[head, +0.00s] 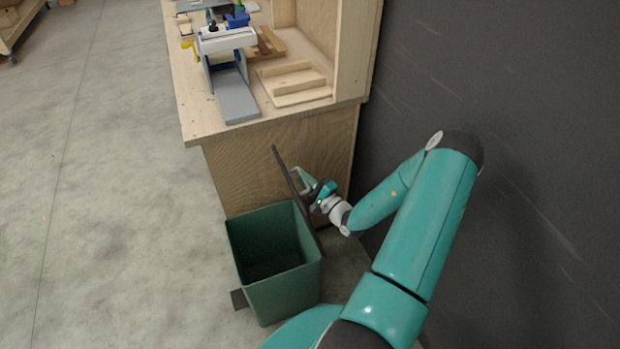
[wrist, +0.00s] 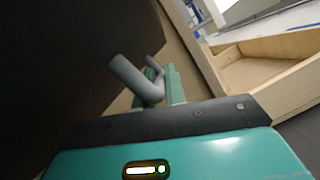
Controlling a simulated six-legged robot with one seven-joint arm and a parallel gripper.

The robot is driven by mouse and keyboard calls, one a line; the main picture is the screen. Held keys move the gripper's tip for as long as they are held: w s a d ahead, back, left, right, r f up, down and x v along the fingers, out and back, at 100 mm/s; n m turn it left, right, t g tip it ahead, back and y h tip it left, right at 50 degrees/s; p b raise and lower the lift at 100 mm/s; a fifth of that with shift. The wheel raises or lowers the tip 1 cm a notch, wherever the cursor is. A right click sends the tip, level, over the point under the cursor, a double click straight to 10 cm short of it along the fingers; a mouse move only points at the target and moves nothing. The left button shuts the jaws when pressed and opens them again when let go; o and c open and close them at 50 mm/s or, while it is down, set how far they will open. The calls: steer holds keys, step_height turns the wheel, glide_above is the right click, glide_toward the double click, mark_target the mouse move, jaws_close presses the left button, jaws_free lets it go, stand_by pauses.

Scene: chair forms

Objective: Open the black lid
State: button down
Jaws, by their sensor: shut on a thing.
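The black lid (head: 283,167) stands raised and nearly upright at the right side of the green bin (head: 285,296), seen almost edge-on in the head view. The bin's mouth is open and its inside looks dark and empty. In the wrist view the lid (wrist: 70,55) fills the left side, with a grey handle (wrist: 127,75) standing out from it. My gripper (head: 303,180) is on the right of the lid, shut on its handle. The gripper's fingers (wrist: 160,84) show at the handle in the wrist view, where the exact contact is partly hidden.
A wooden workbench (head: 225,128) stands just behind the bin, with a grey and white device (head: 235,92) and wooden pieces (head: 295,82) on top. A dark wall (head: 510,90) is close on the right. The concrete floor (head: 110,200) on the left is clear.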

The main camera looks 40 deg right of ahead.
steer(key=c, duration=1.5)
jaws_free()
steer(key=shift+o, duration=0.2)
steer(key=s+f, duration=0.2)
steer(key=s, duration=1.1)
steer(key=shift+s+d, duration=0.35)
steer(key=shift+d, duration=0.05)
steer(key=s+f, duration=0.3)
steer(key=s, duration=1.2)
steer(key=shift+s+d+f, duration=0.15)
steer(key=shift+s, duration=0.1)
